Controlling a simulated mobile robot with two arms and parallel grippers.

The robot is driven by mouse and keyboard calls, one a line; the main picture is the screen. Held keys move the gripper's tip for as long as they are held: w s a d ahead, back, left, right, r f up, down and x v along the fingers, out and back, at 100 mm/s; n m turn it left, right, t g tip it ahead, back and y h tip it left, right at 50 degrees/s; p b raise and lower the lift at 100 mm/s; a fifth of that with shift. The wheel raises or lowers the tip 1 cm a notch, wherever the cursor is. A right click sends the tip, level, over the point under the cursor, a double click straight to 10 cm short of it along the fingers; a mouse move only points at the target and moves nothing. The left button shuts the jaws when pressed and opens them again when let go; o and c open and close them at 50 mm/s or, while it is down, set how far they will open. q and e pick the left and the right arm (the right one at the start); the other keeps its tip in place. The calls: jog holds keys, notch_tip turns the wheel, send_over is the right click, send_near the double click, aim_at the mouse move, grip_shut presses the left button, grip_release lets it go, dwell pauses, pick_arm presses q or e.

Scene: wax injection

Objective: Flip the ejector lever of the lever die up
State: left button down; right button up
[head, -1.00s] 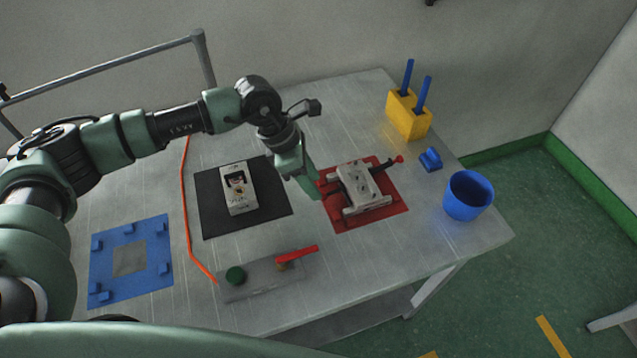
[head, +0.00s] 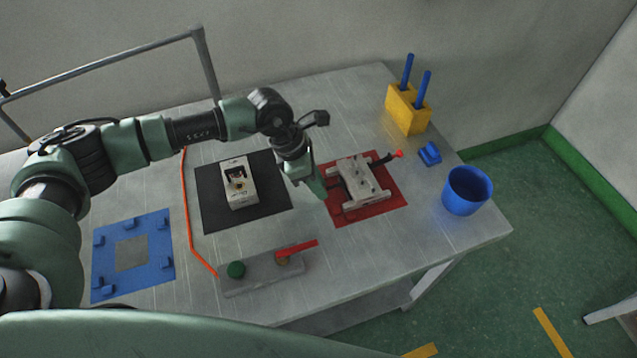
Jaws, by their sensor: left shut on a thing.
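The lever die (head: 362,182) is a pale grey block on a red mat (head: 390,203), right of the table's middle. A dark lever with a red knob (head: 398,154) sticks out at its far right. My left gripper (head: 319,190) points down at the die's left side, where the ejector lever's end is. It is shut on that lever; its fingers hide the grip and the lever's end. My right gripper is not in view.
A white die (head: 239,190) stands on a black mat (head: 215,218) to the left. In front lies a grey plate (head: 262,277) with a green button and red handle. A blue frame (head: 103,265), yellow holder (head: 408,112), blue clip (head: 429,154) and blue cup (head: 467,191) stand around.

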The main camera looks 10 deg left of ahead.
pick_arm(q)
jog(key=shift+r, duration=0.1)
jog(key=shift+w+d+r+g+y, duration=0.2)
jog(key=shift+r+g+y, duration=0.25)
jog(key=shift+y, duration=0.35)
jog(key=shift+w+d+r+g+y+b, duration=0.2)
jog(key=shift+r+g+y+b, duration=0.2)
jog(key=shift+g+y+b, duration=0.3)
jog(key=shift+w+d+r+g+y+b, duration=0.1)
jog(key=shift+d+r+g+y+b, duration=0.1)
jog(key=shift+r+g+y+b, duration=0.45)
jog(key=shift+f+y, duration=0.25)
jog(key=shift+s, duration=0.1)
jog(key=c, duration=1.3)
grip_release()
